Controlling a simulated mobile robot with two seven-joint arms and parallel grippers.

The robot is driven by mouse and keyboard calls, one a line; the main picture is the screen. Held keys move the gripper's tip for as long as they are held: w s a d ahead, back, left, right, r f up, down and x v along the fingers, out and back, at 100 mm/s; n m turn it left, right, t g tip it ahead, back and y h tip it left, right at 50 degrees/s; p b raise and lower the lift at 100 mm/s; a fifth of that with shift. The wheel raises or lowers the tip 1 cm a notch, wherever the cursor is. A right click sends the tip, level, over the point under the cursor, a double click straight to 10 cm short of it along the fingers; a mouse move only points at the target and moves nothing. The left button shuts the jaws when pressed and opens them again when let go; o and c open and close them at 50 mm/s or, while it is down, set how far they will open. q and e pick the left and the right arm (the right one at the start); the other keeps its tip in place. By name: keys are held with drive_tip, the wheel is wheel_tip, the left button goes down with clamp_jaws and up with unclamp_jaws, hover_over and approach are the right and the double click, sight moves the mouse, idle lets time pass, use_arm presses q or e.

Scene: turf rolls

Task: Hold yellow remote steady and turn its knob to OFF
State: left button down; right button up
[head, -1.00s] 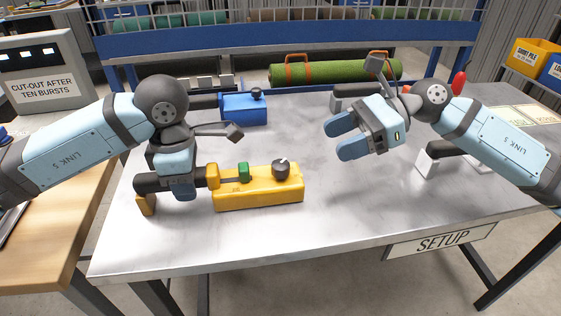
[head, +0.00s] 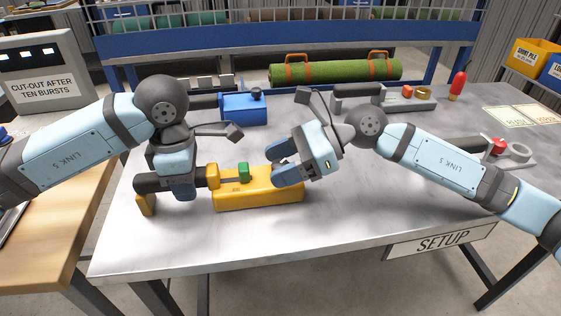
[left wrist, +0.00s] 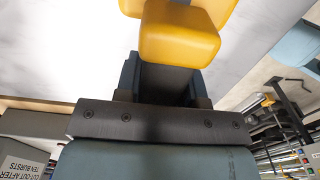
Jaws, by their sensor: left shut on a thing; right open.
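The yellow remote (head: 258,200) lies on the metal table, with a green block (head: 244,172) on its top. A dark bar handle (head: 148,183) with yellow end pieces extends from its left. My left gripper (head: 181,190) is shut on this handle; the left wrist view shows a yellow end piece (left wrist: 180,42) just beyond the fingers. My right gripper (head: 281,169) is open, its blue fingers over the right end of the remote. They hide the dark knob there, so its setting and any contact with it cannot be told.
A blue box with a dark knob (head: 243,109) stands behind the remote. A rolled green turf (head: 335,70) lies at the back. A grey fixture with red and brass parts (head: 400,100) and a red bottle (head: 458,86) stand back right. The front table strip is clear.

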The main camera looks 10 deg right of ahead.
use_arm(q)
drive_tip(key=shift+f, duration=0.1)
use_arm(e)
drive_tip(key=c, duration=0.9)
drive_tip(key=shift+m+t, duration=0.3)
drive_tip(key=shift+t, duration=0.1)
drive_tip(key=shift+m+t, duration=1)
drive_tip(key=shift+t, duration=0.1)
drive_tip(key=m+t, duration=0.1)
drive_tip(key=m+t+h, duration=0.1)
drive_tip(key=m+t, duration=0.1)
drive_tip(key=shift+s+a+f, duration=0.1)
drive_tip(key=shift+s+f, duration=0.05)
drive_tip(key=shift+m+t+h, duration=1.5)
drive_tip(key=shift+m+t, duration=0.2)
